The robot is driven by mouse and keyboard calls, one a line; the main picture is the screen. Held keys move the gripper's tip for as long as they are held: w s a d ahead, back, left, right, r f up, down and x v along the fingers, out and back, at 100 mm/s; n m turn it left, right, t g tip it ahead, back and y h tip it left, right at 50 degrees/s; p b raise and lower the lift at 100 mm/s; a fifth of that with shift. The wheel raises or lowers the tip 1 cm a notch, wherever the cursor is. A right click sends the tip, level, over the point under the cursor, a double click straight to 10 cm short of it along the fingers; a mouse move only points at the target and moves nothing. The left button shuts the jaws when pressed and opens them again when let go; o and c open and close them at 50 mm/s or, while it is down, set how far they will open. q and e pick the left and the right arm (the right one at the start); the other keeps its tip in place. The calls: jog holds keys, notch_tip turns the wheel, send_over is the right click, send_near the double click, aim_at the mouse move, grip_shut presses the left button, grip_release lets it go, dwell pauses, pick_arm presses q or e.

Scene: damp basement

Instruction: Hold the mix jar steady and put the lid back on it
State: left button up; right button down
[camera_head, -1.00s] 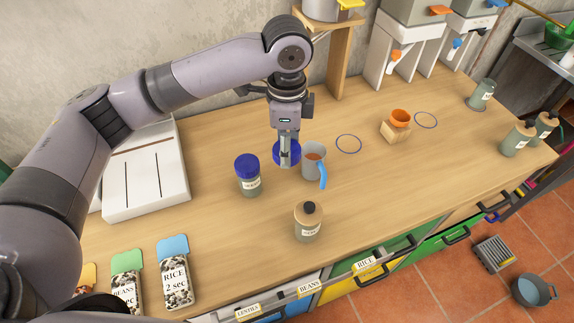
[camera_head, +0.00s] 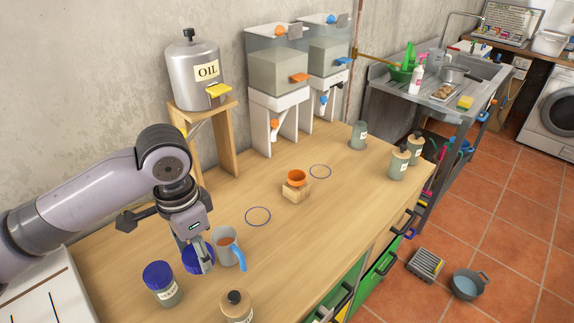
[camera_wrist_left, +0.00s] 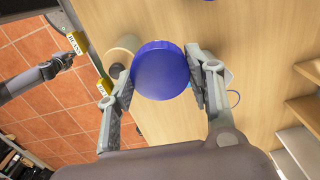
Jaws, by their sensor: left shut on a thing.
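My left gripper (camera_head: 196,262) is shut on a blue round lid (camera_wrist_left: 161,72) and holds it by its sides; the lid also shows in the head view (camera_head: 205,256). It is beside a grey cup with a blue handle (camera_head: 228,252). A jar with a blue lid on it (camera_head: 163,287) stands just left of the gripper. A glass jar without a visible lid (camera_head: 358,135) stands at the far right; I cannot read either label, so cannot tell which is the mix jar. What seems to be my right gripper (camera_wrist_left: 57,66) shows in the wrist view, its jaws unclear.
An orange cup on a wooden block (camera_head: 295,186), an oil tank (camera_head: 197,75) and dispensers (camera_head: 275,80) stand farther back. Two blue rings mark bare counter.

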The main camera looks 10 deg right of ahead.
pick_arm(q)
jog(key=s+d+f+n, duration=0.2)
jog(key=s+f+n, duration=0.1)
jog(key=s+n, duration=0.5)
jog(key=shift+s+n, duration=0.2)
jog(key=shift+n, duration=1.7)
